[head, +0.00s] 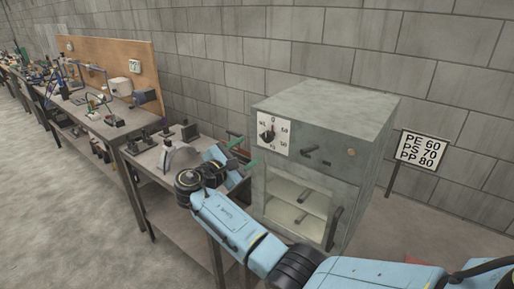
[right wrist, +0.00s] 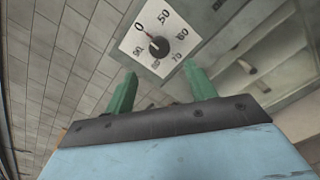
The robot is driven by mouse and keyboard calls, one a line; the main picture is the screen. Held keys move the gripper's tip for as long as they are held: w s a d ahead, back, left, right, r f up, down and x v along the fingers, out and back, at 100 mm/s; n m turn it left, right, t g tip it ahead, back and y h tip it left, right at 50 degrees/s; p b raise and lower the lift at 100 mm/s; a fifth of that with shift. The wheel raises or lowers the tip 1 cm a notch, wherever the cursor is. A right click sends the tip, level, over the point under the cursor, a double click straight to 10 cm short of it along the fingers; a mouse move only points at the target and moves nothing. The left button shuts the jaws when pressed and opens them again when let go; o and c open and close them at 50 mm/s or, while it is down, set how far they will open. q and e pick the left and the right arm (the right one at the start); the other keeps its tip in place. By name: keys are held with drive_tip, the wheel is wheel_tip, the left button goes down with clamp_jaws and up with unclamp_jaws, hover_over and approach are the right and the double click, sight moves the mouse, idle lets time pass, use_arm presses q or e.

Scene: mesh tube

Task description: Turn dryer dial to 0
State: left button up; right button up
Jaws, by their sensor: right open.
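The dryer (head: 330,110) is a grey metal cabinet. Its white dial plate (head: 286,145), at the upper left of the front, carries a black knob (head: 267,135). In the right wrist view the knob (right wrist: 160,46) shows near the middle of the plate (right wrist: 138,45). A small red mark on it points up and left, toward or close to the 0; exact alignment is hard to tell. My right gripper (head: 243,152) is open, its green fingers just left of the dryer front. In the right wrist view the gripper (right wrist: 163,80) has nothing between its fingers, and the knob is beyond them, apart. My left gripper is out of view.
The dryer has an open-fronted lower compartment (head: 285,212) and several protruding dark handles. A metal workbench (head: 150,160) with tools stands to the left. A sign (head: 421,150) reading PE 60, PS 70, PP 80 stands right of the dryer. A block wall is behind.

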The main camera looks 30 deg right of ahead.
drive_tip(key=shift+b+v, duration=0.35)
drive_tip(key=shift+v, duration=1.9)
